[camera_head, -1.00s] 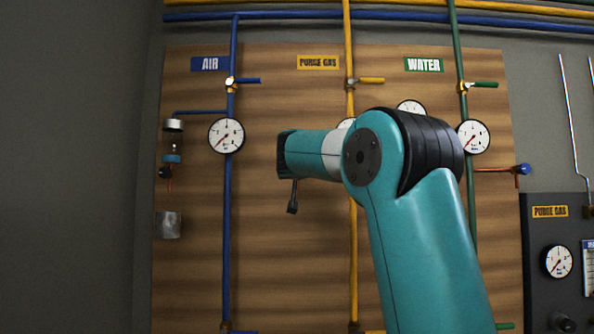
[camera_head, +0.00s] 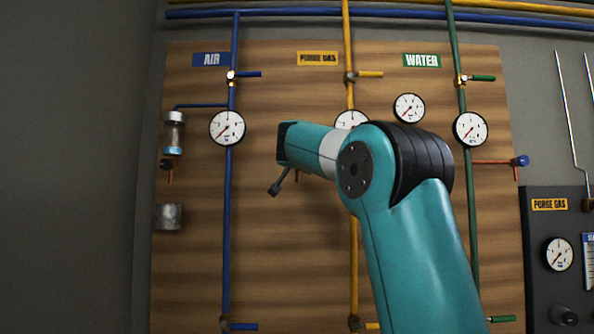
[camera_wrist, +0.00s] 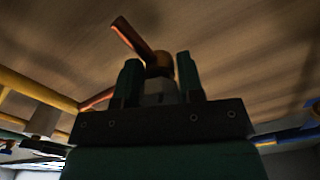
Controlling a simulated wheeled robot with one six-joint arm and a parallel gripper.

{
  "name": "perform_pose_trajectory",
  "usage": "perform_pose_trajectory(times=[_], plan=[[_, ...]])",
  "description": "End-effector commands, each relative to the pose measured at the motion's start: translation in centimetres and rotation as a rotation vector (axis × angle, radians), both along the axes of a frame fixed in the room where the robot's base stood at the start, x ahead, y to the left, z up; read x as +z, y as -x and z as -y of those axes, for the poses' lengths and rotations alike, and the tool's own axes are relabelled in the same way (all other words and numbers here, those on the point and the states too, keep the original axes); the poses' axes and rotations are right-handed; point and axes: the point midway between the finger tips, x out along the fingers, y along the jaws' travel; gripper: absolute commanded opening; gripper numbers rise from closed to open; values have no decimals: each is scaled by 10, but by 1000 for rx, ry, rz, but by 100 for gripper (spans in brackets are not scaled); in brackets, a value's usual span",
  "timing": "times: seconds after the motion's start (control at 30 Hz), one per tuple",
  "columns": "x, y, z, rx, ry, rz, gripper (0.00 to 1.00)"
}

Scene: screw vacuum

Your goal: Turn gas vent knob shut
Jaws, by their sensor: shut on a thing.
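In the wrist view my gripper (camera_wrist: 158,72) has its two dark green fingers on either side of a pale grey knob (camera_wrist: 158,92). It is shut on this knob. A copper fitting (camera_wrist: 157,62) and a short copper outlet pipe (camera_wrist: 132,38) stick out beyond the fingertips. Another copper pipe runs from the fitting towards the yellow purge gas pipe (camera_wrist: 38,90). In the head view my gripper is at the far end of the teal wrist, left of the yellow pipe (camera_head: 354,265). My wrist hides the knob and fingers there; a small copper end shows below it.
The wooden panel (camera_head: 290,255) carries a blue air pipe (camera_head: 227,220) at left and a green water pipe (camera_head: 466,105) at right. A gauge (camera_head: 351,121) sits just above my wrist. A glass cylinder (camera_head: 173,137) and metal cup (camera_head: 168,217) are at the left edge.

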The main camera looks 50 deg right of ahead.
Motion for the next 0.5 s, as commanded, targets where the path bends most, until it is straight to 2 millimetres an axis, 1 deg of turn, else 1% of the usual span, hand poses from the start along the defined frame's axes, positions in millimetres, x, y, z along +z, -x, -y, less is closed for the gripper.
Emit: perform_pose_trajectory(times=[0.03,0.5], plan=[[-3,0,0,-1,-27,35,11],[-3,1,1,-2,-316,372,11]])
